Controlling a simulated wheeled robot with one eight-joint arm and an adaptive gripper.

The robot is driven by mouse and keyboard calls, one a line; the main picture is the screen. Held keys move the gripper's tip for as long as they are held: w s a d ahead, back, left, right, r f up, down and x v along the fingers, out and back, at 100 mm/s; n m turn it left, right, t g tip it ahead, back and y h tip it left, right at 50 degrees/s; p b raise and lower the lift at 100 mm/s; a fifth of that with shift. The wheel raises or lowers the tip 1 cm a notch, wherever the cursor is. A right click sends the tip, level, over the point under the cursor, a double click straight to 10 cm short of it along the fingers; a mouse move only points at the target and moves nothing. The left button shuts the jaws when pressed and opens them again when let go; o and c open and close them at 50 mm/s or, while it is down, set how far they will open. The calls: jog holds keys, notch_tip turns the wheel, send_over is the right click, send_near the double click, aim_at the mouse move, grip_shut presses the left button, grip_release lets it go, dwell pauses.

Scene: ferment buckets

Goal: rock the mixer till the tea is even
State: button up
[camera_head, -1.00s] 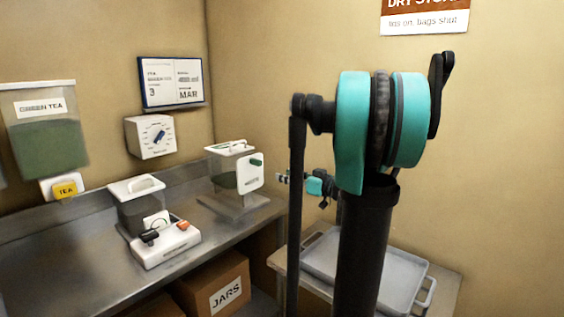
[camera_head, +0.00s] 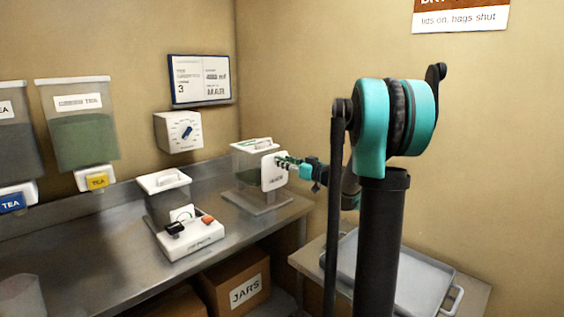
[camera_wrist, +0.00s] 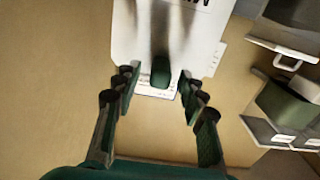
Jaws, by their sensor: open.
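The mixer (camera_head: 250,180) is a clear-walled box with a white lid and dark green contents, standing on a base at the right end of the counter. Its white side panel (camera_head: 273,171) faces my arm. In the wrist view the panel (camera_wrist: 200,35) carries a short dark green handle (camera_wrist: 161,72). My gripper (camera_head: 284,162) is at this panel. In the wrist view its open fingers (camera_wrist: 158,82) stand on either side of the handle, with gaps showing on both sides. I cannot tell how even the tea inside is.
A scale-like white unit (camera_head: 190,238) with a lidded bin (camera_head: 164,181) behind it stands left of the mixer. A dial box (camera_head: 179,132) hangs on the wall. Tea dispensers (camera_head: 80,140) hang at left. A grey tray (camera_head: 420,268) lies on a lower table at right.

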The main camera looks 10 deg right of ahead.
jog(key=shift+x, duration=1.2)
jog(key=shift+c, duration=0.6)
grip_shut()
